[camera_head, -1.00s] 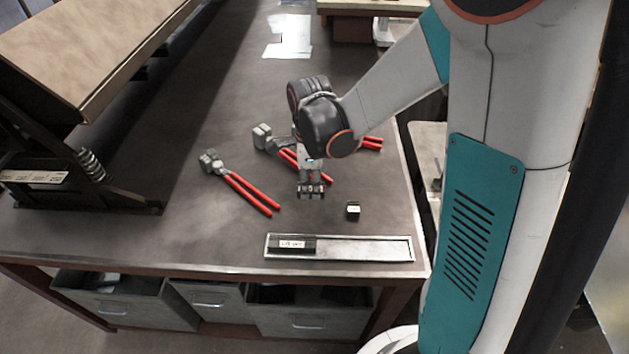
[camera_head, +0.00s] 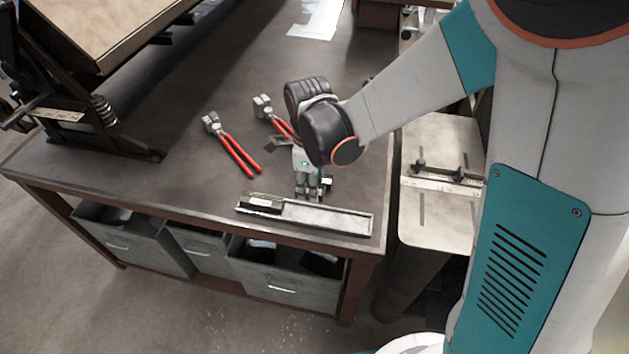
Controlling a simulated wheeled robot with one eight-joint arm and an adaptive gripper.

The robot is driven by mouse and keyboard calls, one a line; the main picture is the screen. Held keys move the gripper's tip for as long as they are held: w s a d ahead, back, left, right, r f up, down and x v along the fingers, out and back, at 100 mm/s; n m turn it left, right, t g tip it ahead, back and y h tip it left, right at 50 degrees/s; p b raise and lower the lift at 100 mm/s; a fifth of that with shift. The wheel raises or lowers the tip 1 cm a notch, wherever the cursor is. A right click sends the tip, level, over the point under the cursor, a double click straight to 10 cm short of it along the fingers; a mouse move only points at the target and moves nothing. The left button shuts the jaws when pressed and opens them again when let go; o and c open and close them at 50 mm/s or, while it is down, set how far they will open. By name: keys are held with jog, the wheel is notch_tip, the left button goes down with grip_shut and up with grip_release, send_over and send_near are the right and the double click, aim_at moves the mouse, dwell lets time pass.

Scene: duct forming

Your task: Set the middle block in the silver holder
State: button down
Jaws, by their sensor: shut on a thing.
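The silver holder (camera_head: 340,222) is a long shallow tray near the table's front edge. A black block with a pale label (camera_head: 261,202) lies in its left end; the right part of the holder is bare. My gripper (camera_head: 307,193) points down at the holder's back edge, to the right of the labelled block. It is shut on a dark block, mostly hidden by the fingers; I cannot tell whether that block touches the holder. A small dark block (camera_head: 327,182) with a pale top stands on the table just behind and right of the fingers, partly hidden.
Red-handled pliers (camera_head: 236,152) lie on the table behind left, and another pair (camera_head: 268,112) lies partly behind my gripper. A large machine with a tilted board (camera_head: 100,35) fills the back left. The table (camera_head: 150,190) is clear left of the holder.

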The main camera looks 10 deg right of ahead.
jog(key=shift+f+b, duration=3.35)
jog(key=shift+f, duration=1.1)
jog(key=c, duration=1.1)
grip_release()
jog(key=shift+r, duration=0.1)
jog(key=shift+r, duration=3.7)
